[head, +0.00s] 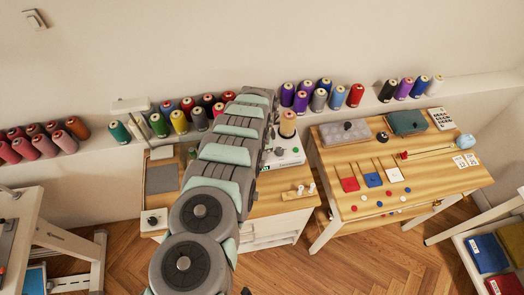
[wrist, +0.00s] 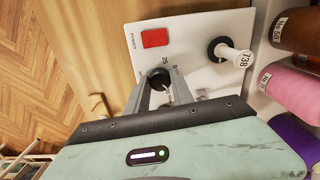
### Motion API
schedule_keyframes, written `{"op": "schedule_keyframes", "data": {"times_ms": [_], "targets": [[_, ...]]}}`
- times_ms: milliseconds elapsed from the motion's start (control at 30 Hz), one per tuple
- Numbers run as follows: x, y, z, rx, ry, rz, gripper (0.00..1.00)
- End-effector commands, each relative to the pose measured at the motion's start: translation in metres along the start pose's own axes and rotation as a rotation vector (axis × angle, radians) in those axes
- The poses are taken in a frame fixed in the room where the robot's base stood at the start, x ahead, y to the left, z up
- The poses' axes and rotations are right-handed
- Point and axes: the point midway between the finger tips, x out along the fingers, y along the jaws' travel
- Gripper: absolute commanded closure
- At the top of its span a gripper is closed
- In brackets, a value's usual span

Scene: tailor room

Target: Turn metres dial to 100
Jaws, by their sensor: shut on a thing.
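The metres dial (wrist: 159,77) is a small black round knob on a white panel (wrist: 200,28) in the wrist view. My gripper (wrist: 160,88) is shut on this knob, one finger on each side of it. Part of a printed number, looking like 25, shows on the panel just above the knob. A pale pointer mark shows on it, but the fingers hide much of the scale, so I cannot read the setting. In the head view the white machine (head: 289,153) is partly behind my arm, and the dial and gripper are hidden.
A red power switch (wrist: 154,38) sits on the panel near the dial. Large thread cones (wrist: 296,82) line the right edge. A wooden table (head: 405,165) with coloured pieces stands to the right.

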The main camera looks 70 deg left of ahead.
Motion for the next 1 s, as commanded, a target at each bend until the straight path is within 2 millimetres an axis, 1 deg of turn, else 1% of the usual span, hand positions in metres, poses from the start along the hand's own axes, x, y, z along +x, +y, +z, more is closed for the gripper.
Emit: {"op": "schedule_keyframes", "data": {"times_ms": [200, 400, 633, 1000], "targets": [[-0.0002, 0.0000, -0.0001, 0.150, 0.000, 0.000, 1.00], [-0.0002, 0.0000, -0.0001, 0.241, 0.000, 0.000, 1.00], [-0.0002, 0.0000, -0.0002, 0.289, 0.000, 0.000, 1.00], [-0.0001, 0.0000, -0.0003, 0.297, 0.000, 0.000, 1.00]]}}
